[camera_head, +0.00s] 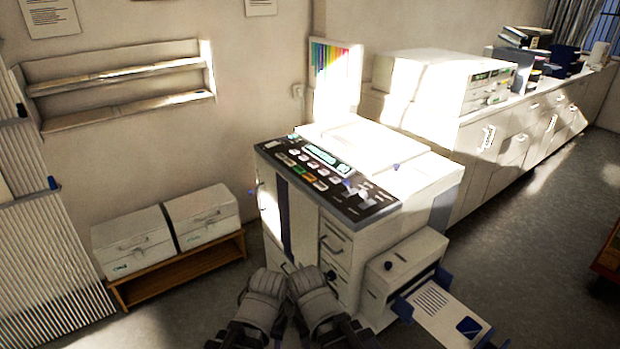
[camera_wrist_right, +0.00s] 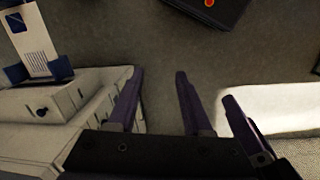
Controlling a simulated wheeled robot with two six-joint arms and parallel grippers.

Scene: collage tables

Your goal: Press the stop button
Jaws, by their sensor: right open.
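The white copier (camera_head: 390,200) stands in the middle of the head view. Its dark sloping control panel (camera_head: 330,180) carries a lit screen and several small keys. Some keys are green and orange; the labels are too small to read, so I cannot tell which is the stop button. In the head view my two grey arm links show side by side at the bottom, below and in front of the panel; no gripper shows clearly. In the right wrist view my right gripper (camera_wrist_right: 182,84) is open and empty, its dark purple fingers over the floor and apart from the copier.
A paper tray (camera_head: 440,315) juts out at the copier's lower right. Two white boxes (camera_head: 165,230) sit on a low wooden bench (camera_head: 180,268) at left. A white counter (camera_head: 500,145) runs along the back right.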

